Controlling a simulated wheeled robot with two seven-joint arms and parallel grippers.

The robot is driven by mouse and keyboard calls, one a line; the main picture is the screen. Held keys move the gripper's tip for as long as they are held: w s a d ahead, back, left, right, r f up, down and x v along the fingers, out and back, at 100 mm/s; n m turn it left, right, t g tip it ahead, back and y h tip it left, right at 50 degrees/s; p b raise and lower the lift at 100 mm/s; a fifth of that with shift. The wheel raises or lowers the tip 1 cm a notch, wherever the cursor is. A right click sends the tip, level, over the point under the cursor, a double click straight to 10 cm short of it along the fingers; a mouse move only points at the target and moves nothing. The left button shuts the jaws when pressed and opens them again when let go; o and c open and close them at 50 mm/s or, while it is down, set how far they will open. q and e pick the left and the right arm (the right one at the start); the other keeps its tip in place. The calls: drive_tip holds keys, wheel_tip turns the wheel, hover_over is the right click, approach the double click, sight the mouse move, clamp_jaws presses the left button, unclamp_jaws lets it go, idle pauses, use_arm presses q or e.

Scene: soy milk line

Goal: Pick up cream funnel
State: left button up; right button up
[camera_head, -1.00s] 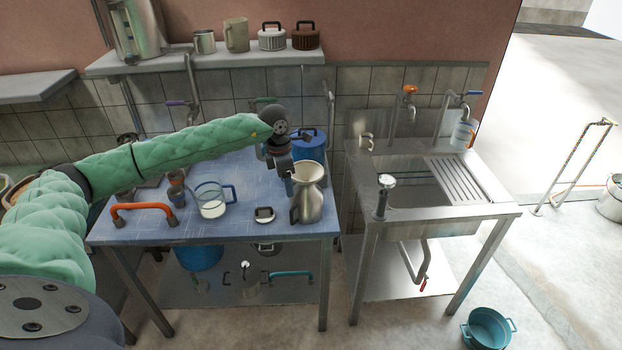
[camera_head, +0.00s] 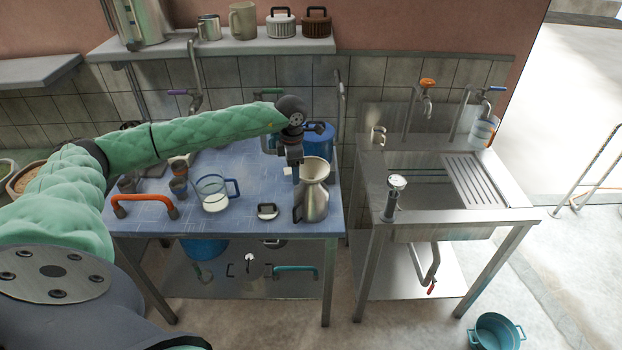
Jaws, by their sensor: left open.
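The cream funnel (camera_head: 315,169) sits in the mouth of a metal pitcher (camera_head: 314,204) at the right front of the blue-topped table (camera_head: 240,222). My left gripper (camera_head: 296,176) points down at the left side of the funnel's rim. It is open, and its fingers are small in the picture. I cannot tell whether a finger touches the rim. My right gripper is not in view.
On the table stand a glass jug of white liquid (camera_head: 213,195), a lid with a black handle (camera_head: 267,211), an orange handle (camera_head: 145,202), small cups (camera_head: 178,187) and a blue pot (camera_head: 319,141) behind the funnel. A sink (camera_head: 430,190) is to the right.

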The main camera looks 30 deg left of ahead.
use_arm(q)
wheel_tip(320, 180, down, 3)
drive_tip(key=shift+s+a+r, duration=0.1)
drive_tip(key=shift+a, duration=0.05)
drive_tip(key=c, duration=1.2)
